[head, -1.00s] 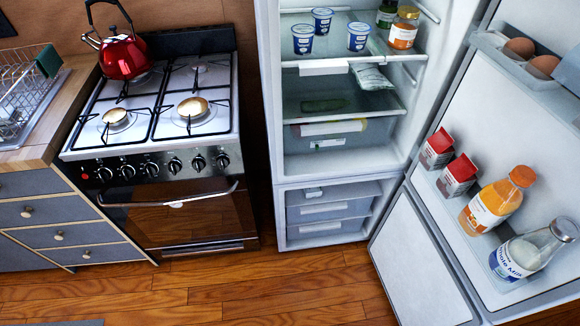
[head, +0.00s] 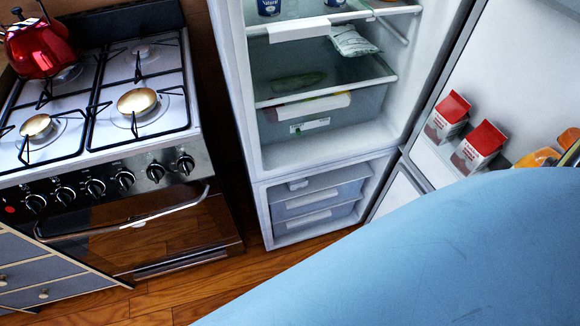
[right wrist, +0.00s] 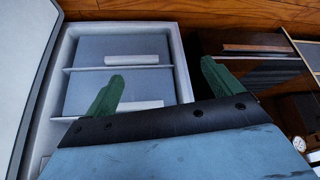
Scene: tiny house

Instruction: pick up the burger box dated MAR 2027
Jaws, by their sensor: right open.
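No burger box and no MAR 2027 date can be made out in either view. The fridge (head: 255,160) stands open in the head view, with its lower compartment showing closed drawers (head: 315,203) with pale handles. Those drawers also show in the right wrist view (right wrist: 115,85). My right gripper (right wrist: 161,83) is open and empty, its two green fingers spread wide before the drawers and the dark oven side. My blue arm covers the lower right of the head view. My left gripper is not in view.
The fridge door (head: 500,70) is swung open at the right, with red-topped cartons (head: 480,147) on its shelf. A stove (head: 110,120) with a red kettle (head: 38,47) stands left. A silver packet (head: 352,41) lies on a fridge shelf. Wooden floor (head: 215,290) lies in front.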

